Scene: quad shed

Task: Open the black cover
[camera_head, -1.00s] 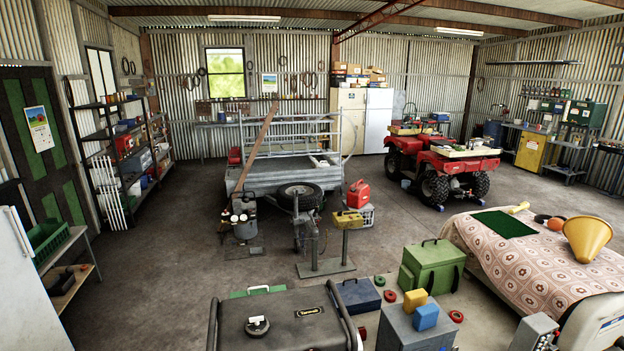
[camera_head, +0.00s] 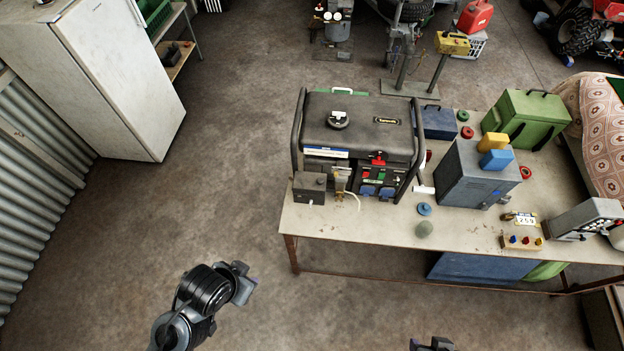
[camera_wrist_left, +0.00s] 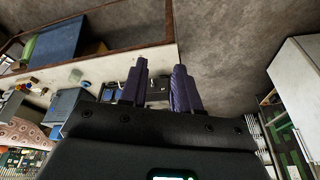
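A generator with a black top cover (camera_head: 365,125) and a tubular black frame stands on the workbench (camera_head: 360,225). The cover carries a round black cap (camera_head: 339,119) and appears closed. I cannot tell which black part the task means. My left gripper (camera_head: 242,283) is over the floor, in front of and left of the bench, apart from everything. In the left wrist view its two dark fingers (camera_wrist_left: 160,85) stand apart with nothing held. My right gripper (camera_head: 432,346) shows only in part at the bottom edge, and its fingers cannot be made out.
A small dark box (camera_head: 309,187) stands before the generator's left side. A grey metal box (camera_head: 476,172) with yellow and blue blocks and a green case (camera_head: 525,118) stand to the right. A white fridge (camera_head: 110,75) is at left. The floor left of the bench is clear.

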